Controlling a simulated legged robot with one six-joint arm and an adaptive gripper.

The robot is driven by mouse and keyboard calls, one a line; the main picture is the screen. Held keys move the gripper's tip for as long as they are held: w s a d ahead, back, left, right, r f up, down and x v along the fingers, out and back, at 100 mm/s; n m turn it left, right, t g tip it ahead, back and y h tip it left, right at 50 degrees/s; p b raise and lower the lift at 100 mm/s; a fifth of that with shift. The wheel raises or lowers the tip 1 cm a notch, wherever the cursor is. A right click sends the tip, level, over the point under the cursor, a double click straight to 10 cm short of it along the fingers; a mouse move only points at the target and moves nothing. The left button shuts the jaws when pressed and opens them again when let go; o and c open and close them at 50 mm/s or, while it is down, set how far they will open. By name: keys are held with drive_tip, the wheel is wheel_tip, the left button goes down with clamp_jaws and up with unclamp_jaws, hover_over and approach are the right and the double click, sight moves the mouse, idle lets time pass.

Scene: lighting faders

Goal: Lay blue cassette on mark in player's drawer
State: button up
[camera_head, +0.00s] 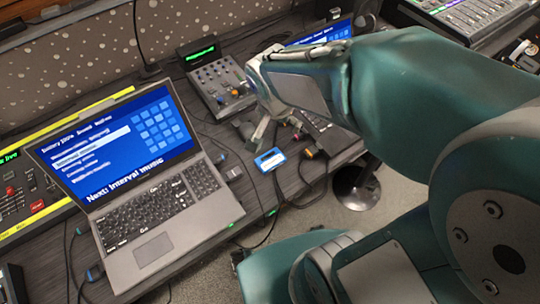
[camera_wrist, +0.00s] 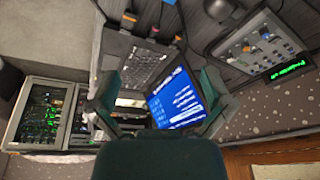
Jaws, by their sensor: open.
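The blue cassette (camera_head: 270,159), a small blue block with a pale label, lies near the front edge of the dark desk in the head view. My gripper (camera_head: 272,122) is above the desk, just behind and above the cassette in the picture, and holds nothing. In the wrist view my gripper (camera_wrist: 160,97) shows its two dark fingers spread wide, with a laptop visible between them. I cannot make out the cassette in the wrist view. I cannot make out the player's drawer or its mark in either view; my arm covers part of the desk.
An open laptop (camera_head: 150,225) stands left of the cassette. A small mixer (camera_head: 220,85) with a green display stands behind it. A second laptop (camera_head: 325,130) is partly behind my gripper. Cables lie around the cassette. A round stool (camera_head: 357,183) stands beyond the desk edge.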

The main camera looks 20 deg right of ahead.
drive_tip(key=w+a+f+m+g+h, duration=0.1)
drive_tip(key=w+f+m, duration=0.15)
drive_tip(key=f, duration=0.35)
drive_tip(key=w+a+f+m+g, duration=0.1)
drive_tip(key=w+a+f+m, duration=0.15)
drive_tip(key=f, duration=0.45)
hover_over(269, 159)
drive_tip(key=shift+m, duration=0.4)
drive_tip(key=f, duration=0.4)
drive_tip(key=shift+s+a+f, duration=0.15)
drive_tip(key=shift+a+f, duration=0.15)
drive_tip(key=shift+f, duration=0.05)
drive_tip(key=shift+a+x, duration=0.2)
drive_tip(key=shift+x, duration=1.15)
drive_tip(key=shift+a+x, duration=0.2)
drive_tip(key=shift+x, duration=1.15)
drive_tip(key=shift+s+f, duration=0.1)
drive_tip(key=c, duration=1.1)
